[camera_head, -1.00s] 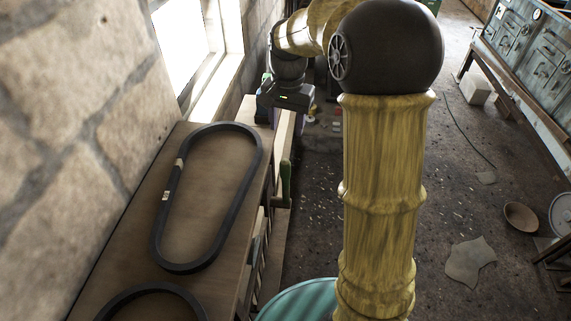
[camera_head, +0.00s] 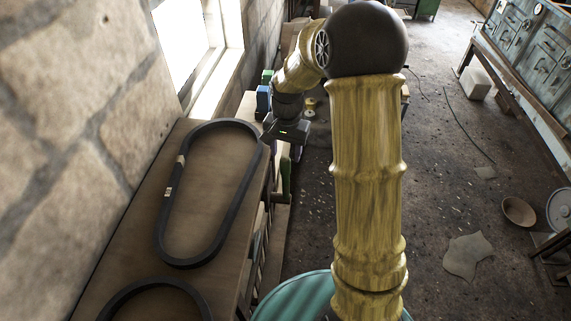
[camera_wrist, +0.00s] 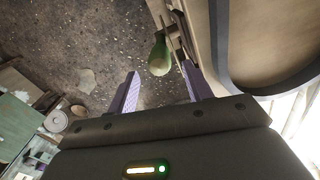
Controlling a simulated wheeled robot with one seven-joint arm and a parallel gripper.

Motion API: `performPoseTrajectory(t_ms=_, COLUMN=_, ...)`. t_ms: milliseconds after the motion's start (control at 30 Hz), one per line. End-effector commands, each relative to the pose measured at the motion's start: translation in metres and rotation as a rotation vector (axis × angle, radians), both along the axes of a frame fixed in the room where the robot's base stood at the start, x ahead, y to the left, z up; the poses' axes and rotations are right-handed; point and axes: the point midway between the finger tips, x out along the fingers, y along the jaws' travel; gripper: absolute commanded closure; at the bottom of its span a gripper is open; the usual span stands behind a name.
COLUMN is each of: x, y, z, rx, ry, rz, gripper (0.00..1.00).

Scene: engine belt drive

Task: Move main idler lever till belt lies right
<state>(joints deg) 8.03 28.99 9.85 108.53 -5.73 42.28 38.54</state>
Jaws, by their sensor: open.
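A long dark belt (camera_head: 160,217) forms an oval loop on a brown wooden bench, with pale marks on its left run; part of it shows in the wrist view (camera_wrist: 228,75). A green handle (camera_head: 286,180), which looks like the lever, stands at the bench's right side. In the wrist view the green handle (camera_wrist: 160,56) points toward me from a bracket on the bench edge. My gripper (camera_wrist: 159,70) is open, its purple fingers apart on either side of the handle in the picture. I cannot tell the depth gap. In the head view my gripper (camera_head: 287,130) is beyond the handle, fingers mostly hidden.
A second dark loop (camera_head: 113,304) shows at the near end of the bench (camera_head: 225,255). A stone wall (camera_head: 60,120) and window are at left. Small blue and green items (camera_head: 264,92) are behind my gripper.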

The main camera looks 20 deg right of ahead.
Motion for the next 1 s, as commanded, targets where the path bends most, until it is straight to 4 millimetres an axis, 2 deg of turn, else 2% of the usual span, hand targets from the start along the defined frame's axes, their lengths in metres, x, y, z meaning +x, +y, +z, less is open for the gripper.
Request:
performPoseTrajectory(t_ms=233, x=-0.002, y=0.001, z=-0.043, rx=0.001, ry=0.007, rz=0.001, gripper=0.5)
performPoseTrajectory(t_ms=400, x=0.0, y=0.001, z=-0.063, rx=0.0, ry=0.004, rz=0.001, gripper=0.5)
performPoseTrajectory(t_ms=767, x=0.0, y=0.001, z=-0.07, rx=0.0, ry=0.0, rz=0.0, gripper=0.5)
performPoseTrajectory(t_ms=1000, x=0.0, y=0.001, z=-0.07, rx=0.0, ry=0.0, rz=0.0, gripper=0.95)
